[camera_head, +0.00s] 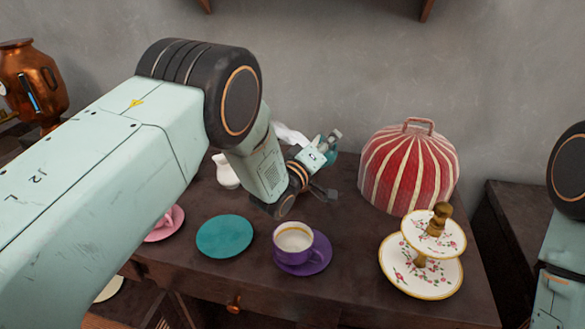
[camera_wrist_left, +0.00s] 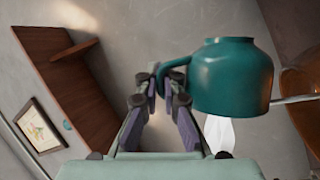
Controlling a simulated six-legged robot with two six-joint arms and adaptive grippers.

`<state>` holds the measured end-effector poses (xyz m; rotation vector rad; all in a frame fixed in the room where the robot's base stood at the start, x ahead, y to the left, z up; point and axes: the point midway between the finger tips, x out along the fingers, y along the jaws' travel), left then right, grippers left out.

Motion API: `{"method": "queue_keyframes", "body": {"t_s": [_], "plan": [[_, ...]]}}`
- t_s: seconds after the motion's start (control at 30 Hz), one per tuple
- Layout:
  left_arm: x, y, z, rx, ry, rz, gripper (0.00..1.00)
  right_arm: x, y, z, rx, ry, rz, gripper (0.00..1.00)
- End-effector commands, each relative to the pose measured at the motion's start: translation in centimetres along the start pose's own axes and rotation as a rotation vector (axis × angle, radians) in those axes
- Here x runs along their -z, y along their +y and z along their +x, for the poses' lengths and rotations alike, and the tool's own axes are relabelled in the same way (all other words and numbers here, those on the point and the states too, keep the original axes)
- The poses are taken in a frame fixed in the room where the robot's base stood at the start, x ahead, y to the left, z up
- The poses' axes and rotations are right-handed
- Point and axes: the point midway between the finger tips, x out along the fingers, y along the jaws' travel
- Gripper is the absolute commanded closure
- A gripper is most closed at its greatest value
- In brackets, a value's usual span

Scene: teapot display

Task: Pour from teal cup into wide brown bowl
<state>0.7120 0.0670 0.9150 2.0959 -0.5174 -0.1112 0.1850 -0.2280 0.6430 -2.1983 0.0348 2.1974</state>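The teal cup (camera_wrist_left: 232,80) shows large in the left wrist view, with its curved handle between my left gripper's fingertips. In the head view only a bit of the cup (camera_head: 332,155) shows behind my left gripper (camera_head: 326,164), near the back of the table. The gripper looks shut on the handle. The cup's inside is hidden. A teal saucer (camera_head: 224,236) lies empty on the table. I see no wide brown bowl in either view. My right gripper is out of view; only part of my right arm shows at the right edge.
A purple cup (camera_head: 292,238) with a pale inside stands on a purple saucer (camera_head: 322,256). A red striped dome (camera_head: 408,168) and a tiered floral stand (camera_head: 421,268) are to the right. A white jug (camera_head: 225,172), a pink saucer (camera_head: 177,222) and a copper pot (camera_head: 30,85) are left.

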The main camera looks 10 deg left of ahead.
Motion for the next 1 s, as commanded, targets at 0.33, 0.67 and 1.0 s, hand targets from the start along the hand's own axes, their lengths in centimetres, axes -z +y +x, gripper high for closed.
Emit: {"method": "queue_keyframes", "body": {"t_s": [0.33,0.67,1.0], "plan": [[0.26,0.17,-0.01,-0.027,0.016,-0.034,1.0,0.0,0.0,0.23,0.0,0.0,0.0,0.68],[0.44,0.27,-0.06,-0.047,0.029,-0.067,1.0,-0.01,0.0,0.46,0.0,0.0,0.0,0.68],[0.66,0.48,-0.14,-0.064,0.044,-0.099,1.0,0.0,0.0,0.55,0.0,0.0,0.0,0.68]]}}
